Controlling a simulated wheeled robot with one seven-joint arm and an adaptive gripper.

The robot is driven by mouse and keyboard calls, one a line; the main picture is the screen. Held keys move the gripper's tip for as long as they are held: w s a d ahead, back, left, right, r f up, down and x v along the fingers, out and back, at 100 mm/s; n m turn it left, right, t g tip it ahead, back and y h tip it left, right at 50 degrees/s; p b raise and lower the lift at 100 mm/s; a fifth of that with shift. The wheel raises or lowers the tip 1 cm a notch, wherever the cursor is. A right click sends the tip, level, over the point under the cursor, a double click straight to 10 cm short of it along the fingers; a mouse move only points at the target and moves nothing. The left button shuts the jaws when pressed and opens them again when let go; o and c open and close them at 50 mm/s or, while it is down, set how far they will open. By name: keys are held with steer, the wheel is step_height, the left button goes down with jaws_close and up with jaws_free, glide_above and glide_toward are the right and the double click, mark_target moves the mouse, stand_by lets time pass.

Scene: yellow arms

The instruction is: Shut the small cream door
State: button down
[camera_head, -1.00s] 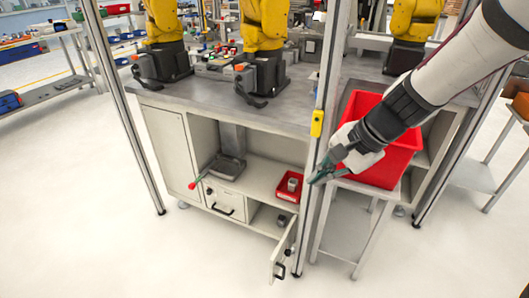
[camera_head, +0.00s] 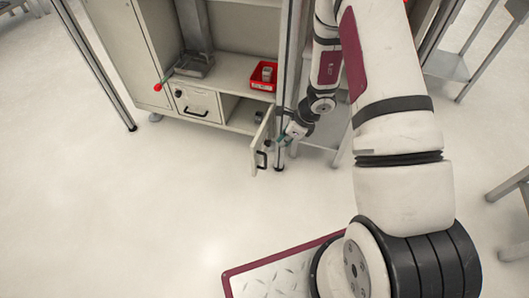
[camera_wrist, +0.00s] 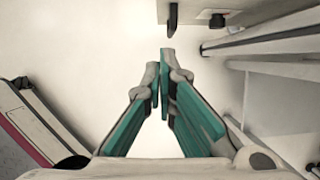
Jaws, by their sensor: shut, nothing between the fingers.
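The small cream door (camera_head: 262,140) stands open at the lower right of the cabinet, swung out from the compartment, with a black handle (camera_head: 261,160) on its face. My gripper (camera_head: 282,140) is low, just right of the door; its fingertips are small and partly unclear there. In the wrist view my gripper (camera_wrist: 160,78) has its teal fingers shut and empty. At the top of that view a cream panel (camera_wrist: 197,12), apparently the door, lies ahead of the fingertips with a dark handle hanging beside it. I see no clear contact.
A grey upright post (camera_head: 287,60) stands close behind my gripper. A small red bin (camera_head: 264,76) sits on the shelf above. The floor in front is clear.

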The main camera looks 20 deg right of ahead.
steer(key=w+a+f+b, duration=0.4)
steer(key=a+f, duration=0.2)
steer(key=f, duration=0.3)
steer(key=shift+w, duration=0.4)
steer(key=shift+a+r, duration=0.1)
